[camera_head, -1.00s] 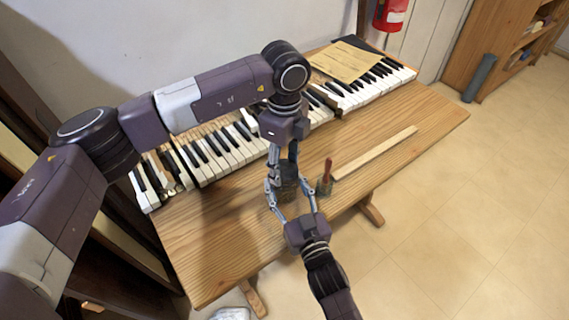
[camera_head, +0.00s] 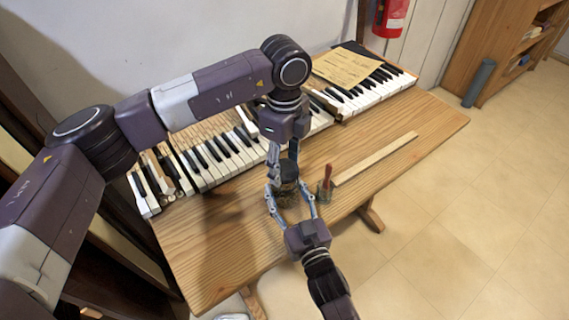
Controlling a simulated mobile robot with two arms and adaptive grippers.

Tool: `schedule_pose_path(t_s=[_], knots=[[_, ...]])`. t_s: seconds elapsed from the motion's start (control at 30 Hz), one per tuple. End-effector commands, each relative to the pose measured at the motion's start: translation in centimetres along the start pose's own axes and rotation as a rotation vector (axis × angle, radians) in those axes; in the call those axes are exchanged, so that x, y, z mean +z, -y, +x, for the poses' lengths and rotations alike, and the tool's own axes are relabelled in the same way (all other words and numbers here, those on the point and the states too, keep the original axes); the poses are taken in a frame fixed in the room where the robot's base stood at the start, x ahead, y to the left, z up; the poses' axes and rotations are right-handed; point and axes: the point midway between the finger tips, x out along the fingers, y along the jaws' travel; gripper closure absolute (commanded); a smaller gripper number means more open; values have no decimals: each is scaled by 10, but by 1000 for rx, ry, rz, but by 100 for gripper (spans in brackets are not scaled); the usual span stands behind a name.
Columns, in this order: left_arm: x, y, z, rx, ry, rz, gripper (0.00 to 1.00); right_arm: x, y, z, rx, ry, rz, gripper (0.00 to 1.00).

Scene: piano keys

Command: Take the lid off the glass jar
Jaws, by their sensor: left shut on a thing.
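The small glass jar (camera_head: 287,197) stands near the front edge of the wooden table, with a dark lid (camera_head: 287,171) at its top. My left gripper (camera_head: 284,178) comes down from above and is shut on the lid. My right gripper (camera_head: 287,191) reaches in from the front, with one finger on each side of the jar. The fingers hide part of the jar, and I cannot tell whether they press on the glass. Whether the lid and jar touch is too small to tell.
A small pot with a red-handled tool (camera_head: 326,184) stands just right of the jar. A long wooden strip (camera_head: 375,160) lies beyond it. Piano keys (camera_head: 222,158) run along the back, with a paper sheet (camera_head: 346,68) on them. The table's right end (camera_head: 425,125) is clear.

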Motion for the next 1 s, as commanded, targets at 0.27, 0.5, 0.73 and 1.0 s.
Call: schedule_pose_path(t_s=[0.27, 0.5, 0.73, 1.0], knots=[[0, 1, -31, -4, 0, 0, 81, 0, 0, 0, 0, 1, -1, 100], [0, 0, -39, 0, 0, 0, 81, 0, 0, 0, 0, 1, -1, 100], [0, 0, -39, -1, 0, 0, 81, 0, 0, 0, 0, 1, 0, 32], [0, 0, -39, -1, 0, 0, 81, 0, 0, 0, 0, 0, 0, 29]])
